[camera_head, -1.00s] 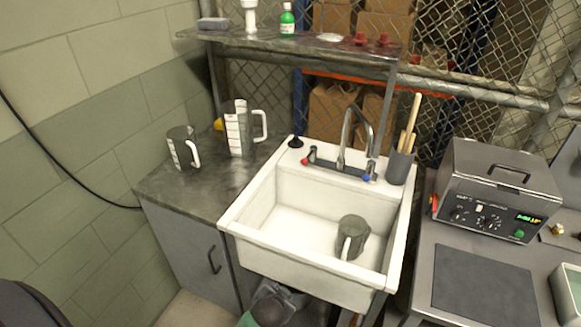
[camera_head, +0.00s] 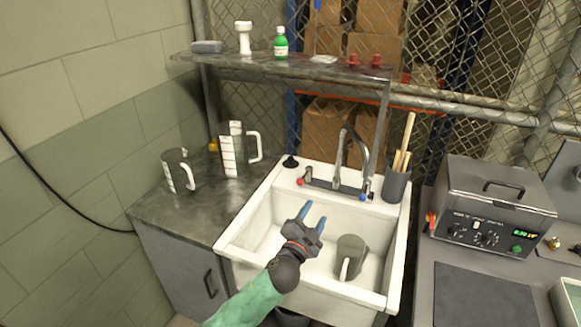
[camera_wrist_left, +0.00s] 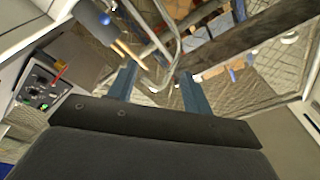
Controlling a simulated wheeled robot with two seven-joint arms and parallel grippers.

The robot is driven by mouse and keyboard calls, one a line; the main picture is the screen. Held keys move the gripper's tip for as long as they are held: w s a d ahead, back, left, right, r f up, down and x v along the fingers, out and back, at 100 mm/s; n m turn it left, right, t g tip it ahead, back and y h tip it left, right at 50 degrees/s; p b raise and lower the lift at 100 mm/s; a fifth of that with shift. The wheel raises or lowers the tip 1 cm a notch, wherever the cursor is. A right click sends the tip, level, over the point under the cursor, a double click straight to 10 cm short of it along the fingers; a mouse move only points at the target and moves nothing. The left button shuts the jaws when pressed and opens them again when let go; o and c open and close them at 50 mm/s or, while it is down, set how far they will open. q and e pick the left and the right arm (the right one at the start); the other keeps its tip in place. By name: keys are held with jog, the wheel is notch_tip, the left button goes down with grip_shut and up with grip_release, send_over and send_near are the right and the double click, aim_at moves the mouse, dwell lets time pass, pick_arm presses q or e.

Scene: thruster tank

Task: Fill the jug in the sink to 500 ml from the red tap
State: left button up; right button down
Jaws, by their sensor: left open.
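The jug (camera_head: 350,257) stands in the right part of the white sink (camera_head: 232,232), its handle towards me. The tap spout (camera_head: 345,150) arches at the back of the sink, with a red knob (camera_head: 303,180) on the left and a blue knob (camera_head: 363,197) on the right. My left gripper (camera_head: 313,216) is open and empty above the sink, left of the jug and in front of the taps. In the left wrist view its two blue fingers (camera_wrist_left: 157,88) are apart, with the spout (camera_wrist_left: 165,50) beyond them. My right gripper is not in view.
Two more jugs (camera_head: 232,152) (camera_head: 178,172) stand on the counter (camera_head: 165,212) to the left. A grey holder (camera_head: 396,186) with wooden sticks stands at the sink's back right corner. A shelf (camera_head: 280,68) crosses above the sink. A metal tank unit (camera_head: 495,215) stands to the right.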

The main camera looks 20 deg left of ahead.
pick_arm(q)
jog(key=w+d+r+m+g+h, duration=0.2)
jog(key=w+d+r+m+h, duration=0.5)
jog(key=m+h, duration=0.5)
jog(key=m+g+y, duration=1.1)
jog(key=m+g, duration=0.2)
jog(key=m, duration=0.2)
send_near(299, 180)
notch_tip(299, 180, down, 2)
jog(key=w, duration=0.1)
jog(key=p+x, duration=0.1)
jog(key=x, duration=0.2)
jog(key=p+x, duration=0.2)
jog(key=x, duration=0.1)
jog(key=shift+w+d+f, duration=0.1)
jog(key=shift+d+f, duration=0.05)
jog(key=shift+d, duration=0.15)
jog(key=shift+w+f+p, duration=0.1)
jog(key=shift+f+p, duration=0.25)
jog(key=shift+f, duration=0.15)
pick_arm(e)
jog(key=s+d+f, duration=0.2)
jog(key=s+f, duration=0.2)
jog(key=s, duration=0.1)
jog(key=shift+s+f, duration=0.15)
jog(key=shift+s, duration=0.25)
pick_arm(q)
jog(key=shift+d, duration=0.1)
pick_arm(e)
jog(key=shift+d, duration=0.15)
